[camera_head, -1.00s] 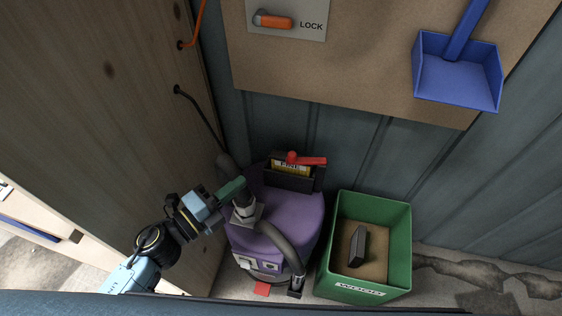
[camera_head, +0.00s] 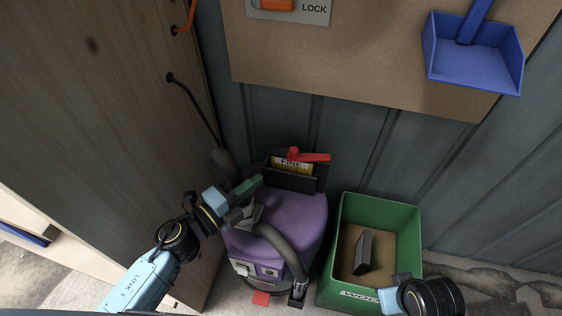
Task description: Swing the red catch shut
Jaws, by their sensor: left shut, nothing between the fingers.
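The red catch (camera_head: 310,156) is a short bar on a round pivot at the top of a dark holder on the purple vacuum (camera_head: 290,216). The bar points right, above a yellow card (camera_head: 291,163) that reads "FINE" and sits in the holder. My left gripper (camera_head: 259,182) has green fingers and is shut and empty. In the picture it is left of and below the catch, apart from it, over the vacuum's top left side. Part of my right arm (camera_head: 432,297) shows at the bottom right; its fingers do not show.
A grey hose (camera_head: 284,249) curves over the vacuum's front. A green bin (camera_head: 409,213) holding a dark block (camera_head: 363,251) stands to the right. A wooden panel (camera_head: 95,110) rises on the left. A blue dustpan (camera_head: 475,55) hangs on the board above.

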